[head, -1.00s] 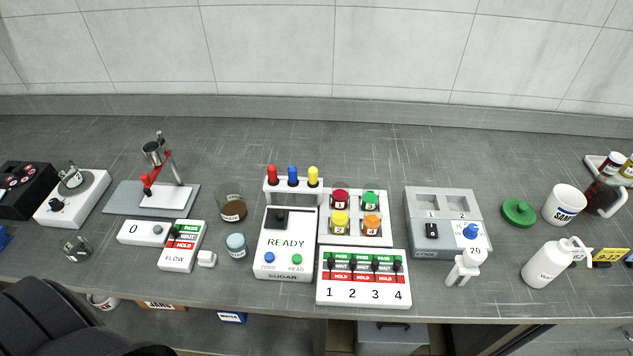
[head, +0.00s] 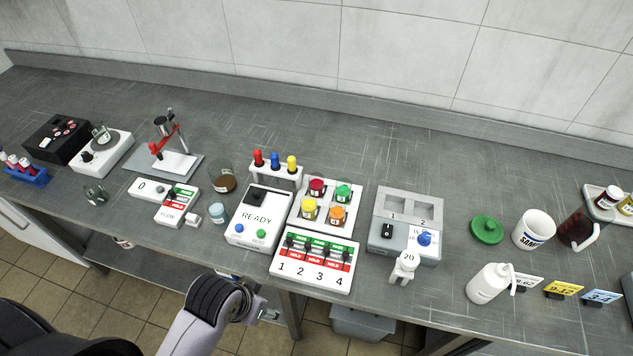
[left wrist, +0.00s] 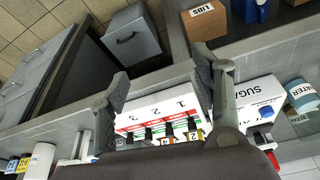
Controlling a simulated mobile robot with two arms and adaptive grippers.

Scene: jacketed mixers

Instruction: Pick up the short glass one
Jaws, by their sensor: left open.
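A short, clear glass beaker (head: 95,194) stands upright at the front left of the counter in the head view. A second small glass vessel (head: 101,135) sits on the white stirrer plate behind it. A taller glass with brown contents (head: 222,180) stands farther right. My left arm reaches in low in front of the counter, well to the right of the short glass. My left gripper (left wrist: 162,78) is open and empty in the left wrist view, its fingers apart over the numbered panel. None of these glasses is clear in that view. My right gripper is not in view.
A white bottle (head: 488,284) is at front right.

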